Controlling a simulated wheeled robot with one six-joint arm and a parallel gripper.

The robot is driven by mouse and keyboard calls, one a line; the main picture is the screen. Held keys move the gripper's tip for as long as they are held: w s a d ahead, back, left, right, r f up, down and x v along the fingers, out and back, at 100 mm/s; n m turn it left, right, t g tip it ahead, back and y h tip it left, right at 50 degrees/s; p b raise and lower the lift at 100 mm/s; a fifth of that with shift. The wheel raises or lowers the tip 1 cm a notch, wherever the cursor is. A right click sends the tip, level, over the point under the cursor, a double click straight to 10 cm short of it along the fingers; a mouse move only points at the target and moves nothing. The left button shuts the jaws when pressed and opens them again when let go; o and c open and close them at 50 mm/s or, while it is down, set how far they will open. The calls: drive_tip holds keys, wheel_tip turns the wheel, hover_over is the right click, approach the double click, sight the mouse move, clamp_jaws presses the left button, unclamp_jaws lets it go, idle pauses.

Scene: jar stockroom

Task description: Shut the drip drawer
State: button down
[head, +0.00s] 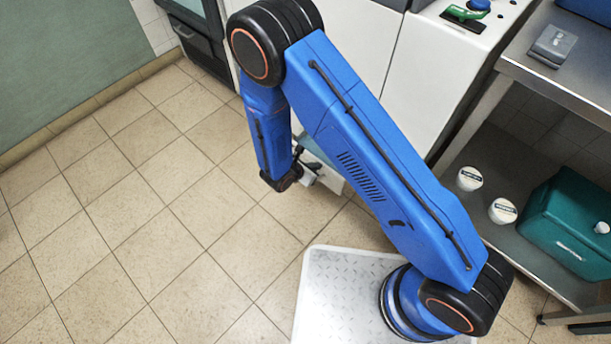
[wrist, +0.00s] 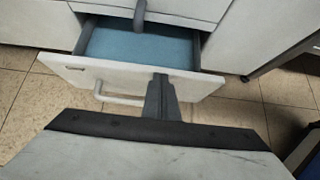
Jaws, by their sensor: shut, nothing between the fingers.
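The drip drawer stands open in the wrist view, with a white front panel (wrist: 125,78), a pale bar handle (wrist: 118,99) and a blue inside (wrist: 138,46). The inside looks empty where it shows. My gripper (wrist: 161,80) is shut and empty, its dark fingers overlapping the front panel right of the handle. I cannot tell whether they touch it. In the head view the drawer (head: 331,178) shows only in part, low at the white cabinet and mostly hidden by my blue arm. My gripper (head: 307,180) hangs beside it.
The white cabinet (head: 420,80) stands behind the drawer. At right, a steel bench (head: 520,65) has a lower shelf with two white-lidded jars (head: 469,178) (head: 502,211) and a teal container (head: 570,220). The tiled floor (head: 150,200) at left is clear.

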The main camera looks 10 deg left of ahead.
drive_tip(key=w+d, duration=0.6)
drive_tip(key=w, duration=0.3)
drive_tip(key=shift+w, duration=0.2)
drive_tip(key=shift+d, duration=0.15)
